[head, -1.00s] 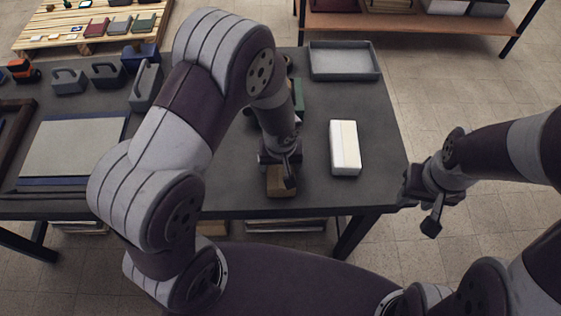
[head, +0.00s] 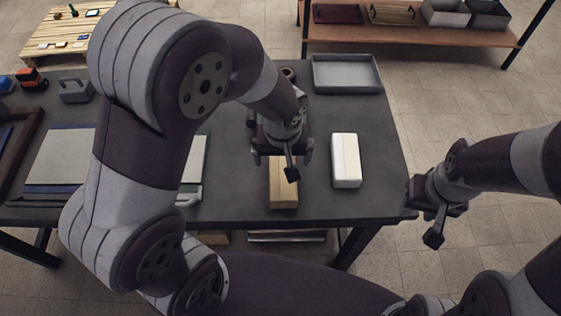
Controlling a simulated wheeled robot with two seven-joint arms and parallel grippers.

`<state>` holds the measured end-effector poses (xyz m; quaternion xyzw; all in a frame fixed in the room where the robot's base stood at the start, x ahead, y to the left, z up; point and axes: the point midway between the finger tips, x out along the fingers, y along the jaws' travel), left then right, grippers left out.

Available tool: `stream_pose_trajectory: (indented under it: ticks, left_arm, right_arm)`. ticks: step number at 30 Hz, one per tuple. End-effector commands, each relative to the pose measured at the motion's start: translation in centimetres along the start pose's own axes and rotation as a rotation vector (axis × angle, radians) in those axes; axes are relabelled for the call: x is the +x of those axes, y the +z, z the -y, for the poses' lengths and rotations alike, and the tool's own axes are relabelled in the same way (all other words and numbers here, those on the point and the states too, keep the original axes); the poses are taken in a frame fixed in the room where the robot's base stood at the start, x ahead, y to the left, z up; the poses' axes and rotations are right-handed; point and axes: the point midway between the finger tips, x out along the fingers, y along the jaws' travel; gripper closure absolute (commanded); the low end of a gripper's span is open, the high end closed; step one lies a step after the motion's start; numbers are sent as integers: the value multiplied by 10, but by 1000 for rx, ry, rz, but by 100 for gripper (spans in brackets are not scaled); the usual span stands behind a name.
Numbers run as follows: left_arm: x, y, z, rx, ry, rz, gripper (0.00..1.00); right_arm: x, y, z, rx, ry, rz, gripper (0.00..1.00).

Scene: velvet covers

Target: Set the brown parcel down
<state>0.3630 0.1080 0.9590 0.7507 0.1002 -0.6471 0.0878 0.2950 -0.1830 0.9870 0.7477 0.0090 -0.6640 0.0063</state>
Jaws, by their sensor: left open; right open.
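The brown parcel (head: 283,190) lies on the dark table (head: 240,208) near its front edge, left of a white box. My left gripper (head: 282,163) is open above the parcel's far end, with its fingers apart. The gripper hides part of the parcel, and I cannot tell whether a finger still touches it. My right gripper (head: 432,222) is open and empty, off the table's right edge over the floor.
The white box (head: 346,160) stands close to the parcel's right. A grey tray (head: 347,74) sits at the table's back right. A grey panel (head: 62,160) lies at the left. The table's right front corner is clear.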

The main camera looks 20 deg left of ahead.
Motion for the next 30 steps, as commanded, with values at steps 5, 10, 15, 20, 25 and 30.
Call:
stream_pose_trajectory:
  ticks: [5,10,15,20,25,30]
  left_arm:
    - [-26,20,62,157,21,25,0]
    - [-35,40,91,277,38,29,0]
    - [-35,41,91,287,39,30,0]
    - [-35,41,91,287,39,30,0]
    - [-35,41,90,287,38,30,0]
    - [-35,41,90,287,38,30,0]
  right_arm:
    - [0,0,0,0,0,0,57]
    - [0,0,0,0,0,0,57]
    - [0,0,0,0,0,0,57]
    - [0,0,0,0,0,0,57]
    - [0,0,0,0,0,0,57]
    - [0,0,0,0,0,0,57]
